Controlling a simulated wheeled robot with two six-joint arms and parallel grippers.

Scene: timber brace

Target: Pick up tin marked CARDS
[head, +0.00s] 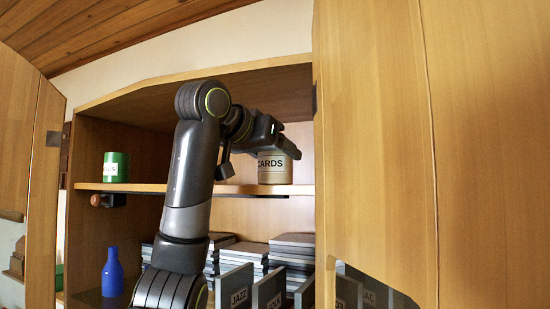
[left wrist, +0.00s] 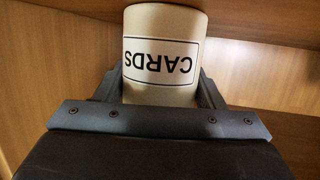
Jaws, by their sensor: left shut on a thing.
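The tin marked CARDS (head: 275,168) is a cream cylinder with a white label, at the right of the upper cabinet shelf in the head view. In the left wrist view the tin (left wrist: 162,25) stands between the two fingers, its label upside down in the picture. My left gripper (head: 284,150) is shut on the tin; it also shows in the left wrist view (left wrist: 160,92). The tin's base looks at or very close to the shelf; I cannot tell if it touches. My right gripper is not in view.
A green tin (head: 116,167) stands at the left of the upper shelf (head: 150,187). Below are a blue bottle (head: 112,272), stacks of grey cases (head: 292,247) and upright dividers (head: 236,287). Open doors flank the cabinet; the right door (head: 375,130) is close to the tin.

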